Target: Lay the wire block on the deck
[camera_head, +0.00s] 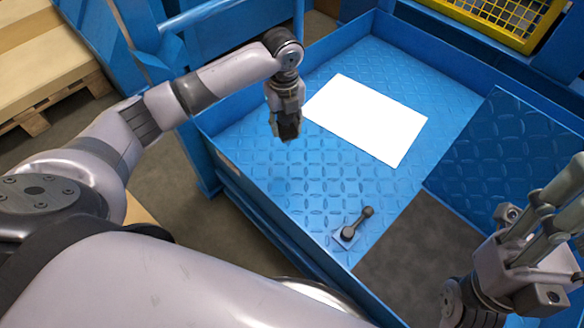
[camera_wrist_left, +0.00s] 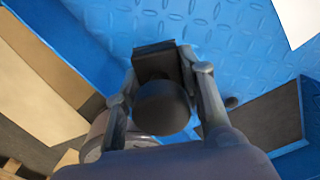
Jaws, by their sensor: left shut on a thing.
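My left gripper (camera_head: 287,128) hangs pointing down over the left part of the blue diamond-plate deck (camera_head: 310,190). It is shut on a dark block, the wire block (camera_wrist_left: 156,62), which shows between the two fingers in the left wrist view. In the head view the block is hard to tell from the dark fingertips. A dark rounded shape (camera_wrist_left: 162,108) lies in front of the block between the fingers; I cannot tell what it is. My right gripper (camera_head: 545,205) is at the right edge with its fingers pointing up and right; its opening is unclear.
A white sheet (camera_head: 368,118) lies on the deck behind and right of the left gripper. A small black lever (camera_head: 357,222) on a plate stands near the deck's front. A dark opening (camera_head: 405,250) is right of it. Raised blue walls edge the deck.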

